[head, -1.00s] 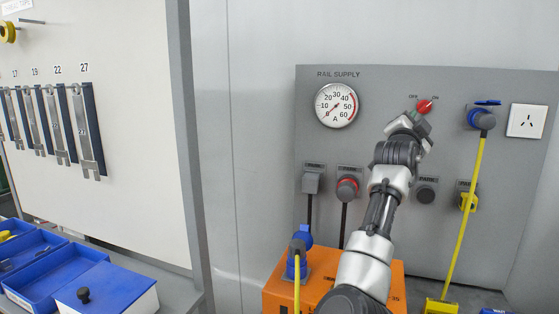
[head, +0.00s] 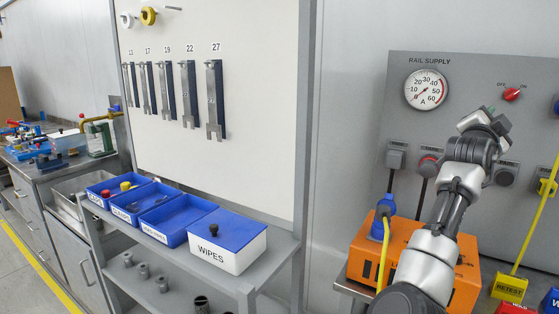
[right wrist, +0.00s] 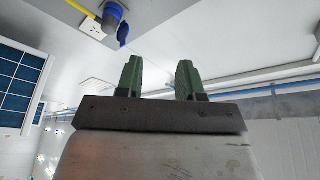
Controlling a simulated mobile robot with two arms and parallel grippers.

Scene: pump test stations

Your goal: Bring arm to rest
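My right arm (head: 450,205) reaches up in front of the grey rail supply panel (head: 455,82) in the head view. Its gripper (head: 488,110) is just below and left of the red OFF/ON switch (head: 512,94); I cannot tell the depth gap between them. In the right wrist view the two green fingers of this gripper (right wrist: 158,78) stand apart with nothing between them. My left arm and left gripper are in neither view.
An orange box (head: 367,245) with a blue plug stands below the panel. A yellow cable (head: 540,215) hangs at the right. A gauge (head: 426,89) is on the panel. Blue bins (head: 172,219) and a white WIPES box (head: 228,246) stand on a shelf at left.

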